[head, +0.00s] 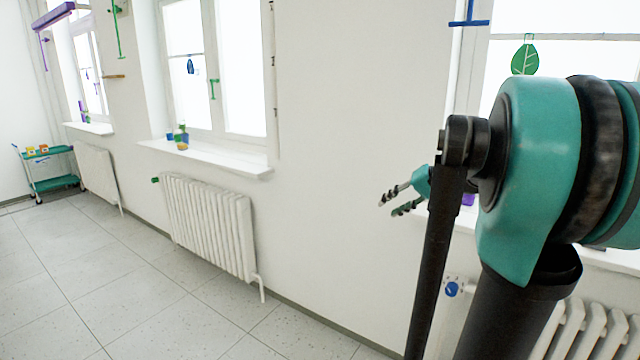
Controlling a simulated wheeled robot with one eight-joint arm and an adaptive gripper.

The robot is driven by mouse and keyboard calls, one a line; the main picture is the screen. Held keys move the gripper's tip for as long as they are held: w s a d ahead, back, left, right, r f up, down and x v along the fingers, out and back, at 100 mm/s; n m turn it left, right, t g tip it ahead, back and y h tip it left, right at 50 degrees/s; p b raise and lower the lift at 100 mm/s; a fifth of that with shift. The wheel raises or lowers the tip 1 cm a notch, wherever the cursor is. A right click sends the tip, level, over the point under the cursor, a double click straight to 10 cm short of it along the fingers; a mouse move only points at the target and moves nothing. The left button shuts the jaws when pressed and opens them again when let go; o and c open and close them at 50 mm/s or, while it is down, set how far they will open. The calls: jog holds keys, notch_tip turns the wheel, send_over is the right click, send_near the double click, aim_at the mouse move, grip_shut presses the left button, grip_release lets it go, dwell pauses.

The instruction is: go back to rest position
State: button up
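My gripper (396,202) shows right of the middle in the head view, partly behind my own dark arm link. Its two thin fingers point left and stand apart, with nothing visible between them. It is in front of the white wall, near the right-hand window. The rest of my teal and black arm fills the right side of the view and hides part of that window and its sill.
White radiators (207,220) stand along the wall under the windows. A window sill (205,157) holds small coloured items (182,137). A green trolley (50,168) stands at the far left. The tiled floor (130,275) at the left is clear.

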jog(key=s+a+f+n+g+h, duration=0.1)
jog(key=s+f+h, duration=0.6)
jog(key=s+f, duration=1.5)
notch_tip(320, 180, down, 4)
jog(key=shift+s+a+f+n+g, duration=0.1)
jog(key=shift+s+a+n+g, duration=0.1)
jog(key=shift+n+g, duration=0.45)
